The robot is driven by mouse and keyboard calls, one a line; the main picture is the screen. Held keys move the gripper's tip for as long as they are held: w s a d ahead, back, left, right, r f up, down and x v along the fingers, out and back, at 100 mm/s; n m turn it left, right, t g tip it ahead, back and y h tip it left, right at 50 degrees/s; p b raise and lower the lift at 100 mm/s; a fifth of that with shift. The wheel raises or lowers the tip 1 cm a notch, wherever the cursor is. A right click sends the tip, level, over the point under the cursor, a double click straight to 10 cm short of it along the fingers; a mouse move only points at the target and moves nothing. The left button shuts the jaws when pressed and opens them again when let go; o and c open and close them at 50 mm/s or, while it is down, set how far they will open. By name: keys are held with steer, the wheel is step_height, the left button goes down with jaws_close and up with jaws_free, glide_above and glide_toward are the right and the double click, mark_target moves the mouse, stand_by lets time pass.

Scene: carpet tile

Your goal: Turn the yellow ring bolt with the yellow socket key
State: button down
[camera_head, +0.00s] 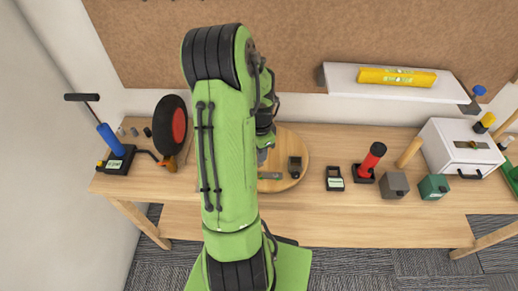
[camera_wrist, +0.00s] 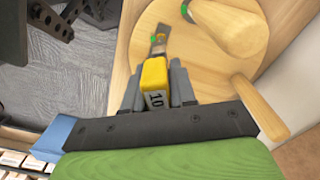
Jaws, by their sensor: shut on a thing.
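My gripper (camera_wrist: 156,84) is shut on a yellow piece (camera_wrist: 155,74) marked 10, which looks like the yellow socket key. It sits between the two grey fingers in the wrist view. In the head view my green arm hides the gripper and the key. I cannot make out a yellow ring bolt in either view.
The round board (camera_head: 287,140) carries a dark block (camera_head: 295,167) and a flat metal strip (camera_head: 270,176).

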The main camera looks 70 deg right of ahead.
steer(key=shift+d+f+b, duration=0.2)
steer(key=shift+f+b, duration=0.1)
steer(key=shift+b, duration=0.05)
steer(key=shift+a+f+b, duration=0.1)
steer(key=shift+f+b, duration=2.6)
steer(key=shift+f, duration=0.1)
steer(key=n+b, duration=0.1)
steer(key=n, duration=0.3)
steer(key=n+b, duration=0.1)
steer(key=n, duration=0.5)
steer(key=n+b, duration=0.1)
steer(key=n, duration=0.5)
steer(key=shift+n+b, duration=0.3)
steer(key=n, duration=0.4)
steer(key=shift+b, duration=0.4)
steer(key=shift+r+n, duration=0.1)
steer(key=shift+n, duration=0.4)
